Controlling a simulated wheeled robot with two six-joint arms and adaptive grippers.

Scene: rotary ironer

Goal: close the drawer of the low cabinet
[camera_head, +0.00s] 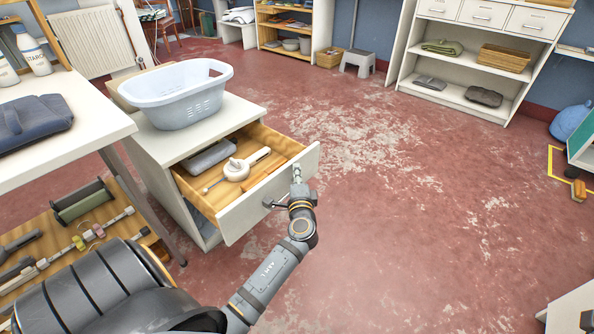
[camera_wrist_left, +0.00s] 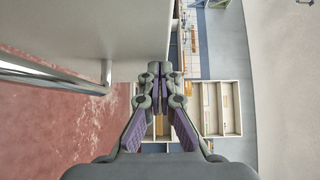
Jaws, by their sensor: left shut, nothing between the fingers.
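The low cabinet (camera_head: 152,150) is white and stands left of centre in the head view. Its drawer (camera_head: 266,191) is pulled well out, with a white front and a wooden inside. My left gripper (camera_head: 297,172) is shut and empty, at the outer face of the drawer front near its right end. In the left wrist view, the shut fingertips (camera_wrist_left: 158,72) are beside a pale panel (camera_wrist_left: 110,25) with a metal bar handle (camera_wrist_left: 62,74). I cannot tell whether the fingers touch the drawer front. My right gripper does not show.
A grey case (camera_head: 209,157) and a white tool (camera_head: 237,170) lie in the drawer. A pale blue laundry basket (camera_head: 180,92) sits on the cabinet. A white table (camera_head: 95,115) stands close at left. The red floor right of the drawer is clear.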

